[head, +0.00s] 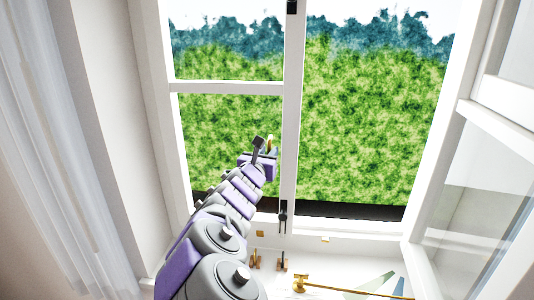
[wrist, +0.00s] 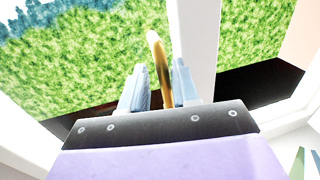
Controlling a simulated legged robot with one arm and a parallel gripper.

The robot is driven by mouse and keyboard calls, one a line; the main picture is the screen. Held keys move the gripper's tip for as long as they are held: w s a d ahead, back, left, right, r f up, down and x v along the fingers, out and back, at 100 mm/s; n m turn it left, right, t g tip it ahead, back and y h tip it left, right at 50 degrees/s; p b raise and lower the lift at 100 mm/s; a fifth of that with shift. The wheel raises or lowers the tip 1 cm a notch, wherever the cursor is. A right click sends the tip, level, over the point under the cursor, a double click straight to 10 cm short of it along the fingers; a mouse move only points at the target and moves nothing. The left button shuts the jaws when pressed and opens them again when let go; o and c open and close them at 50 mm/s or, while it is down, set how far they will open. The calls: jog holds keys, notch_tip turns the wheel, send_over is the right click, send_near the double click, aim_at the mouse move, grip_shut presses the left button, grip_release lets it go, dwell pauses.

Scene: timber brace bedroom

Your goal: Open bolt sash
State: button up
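The left window sash (head: 228,88), white with one crossbar, stands in the frame and looks closed in the head view. A dark bolt (head: 283,215) sits low on its right-hand upright, and another dark fitting (head: 291,6) is at the top. My gripper (head: 266,146) is in front of this sash, left of the upright. In the wrist view, my gripper (wrist: 161,85) has its two pale fingers apart, with a slim brass handle-like piece (wrist: 157,52) between them. A gap shows on its left; contact on its right is unclear. Where the brass piece is fixed is hidden.
The right sash (head: 466,130) is swung inward at the right, leaving that opening clear. Small brass fittings (head: 282,262) and a long brass rod (head: 350,291) are at the sill below. A white curtain (head: 50,150) hangs at the left.

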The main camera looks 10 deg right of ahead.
jog(key=shift+w+d+f, duration=0.15)
jog(key=shift+w+d, duration=0.1)
jog(key=shift+d, duration=0.35)
jog(key=shift+s, duration=0.1)
jog(key=shift+c, duration=1.4)
jog(key=shift+s+a, duration=0.15)
jog(key=shift+a, duration=0.35)
grip_shut()
jog(key=shift+d, duration=0.2)
